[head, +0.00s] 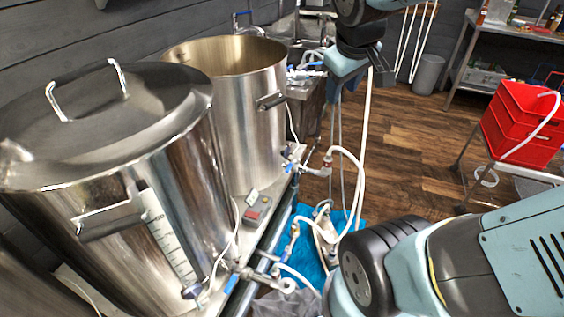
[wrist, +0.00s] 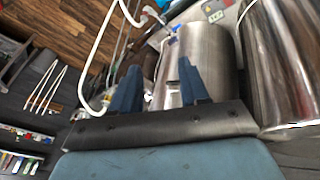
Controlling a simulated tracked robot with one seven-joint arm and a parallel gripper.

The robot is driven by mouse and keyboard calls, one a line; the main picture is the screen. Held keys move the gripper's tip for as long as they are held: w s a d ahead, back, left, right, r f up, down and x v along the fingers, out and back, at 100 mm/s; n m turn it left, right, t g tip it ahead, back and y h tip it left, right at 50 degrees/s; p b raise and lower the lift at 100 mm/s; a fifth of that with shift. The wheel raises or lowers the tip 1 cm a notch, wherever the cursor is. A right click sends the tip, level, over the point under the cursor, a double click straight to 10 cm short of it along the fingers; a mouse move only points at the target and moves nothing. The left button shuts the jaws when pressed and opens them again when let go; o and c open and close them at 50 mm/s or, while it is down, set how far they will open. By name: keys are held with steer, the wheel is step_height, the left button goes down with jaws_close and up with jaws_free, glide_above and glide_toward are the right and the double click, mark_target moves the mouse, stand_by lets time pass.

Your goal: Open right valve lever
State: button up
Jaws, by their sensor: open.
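Two steel kettles stand on the left in the head view. The right, open kettle (head: 238,110) has a valve with a small blue lever (head: 287,166) low on its right side. The left kettle (head: 120,150) has a lid and another blue-handled valve (head: 193,290) at its base. My gripper (wrist: 158,84) is open and empty in the wrist view, its two dark blue fingers apart. A steel kettle (wrist: 208,48) lies beyond the fingers there, with a small blue part (wrist: 173,41) near its edge. The exact lever position is too small to tell.
White hoses (head: 358,190) hang and loop right of the kettles, over a blue mat (head: 310,262). A red crate (head: 522,125) sits on a cart at the right. A grey bin (head: 427,74) stands behind. Wooden floor is clear between.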

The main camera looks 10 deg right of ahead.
steer(key=w+f+n+h, duration=0.1)
steer(key=w+f+n, duration=0.45)
steer(key=w, duration=0.35)
steer(key=n+g, duration=0.1)
steer(key=n, duration=1.8)
glide_above(287, 169)
steer(key=s+a, duration=0.2)
steer(key=s, duration=0.1)
steer(key=shift+f, duration=17.8)
steer(key=shift+x, duration=3.35)
steer(key=shift+s, duration=0.15)
jaws_close()
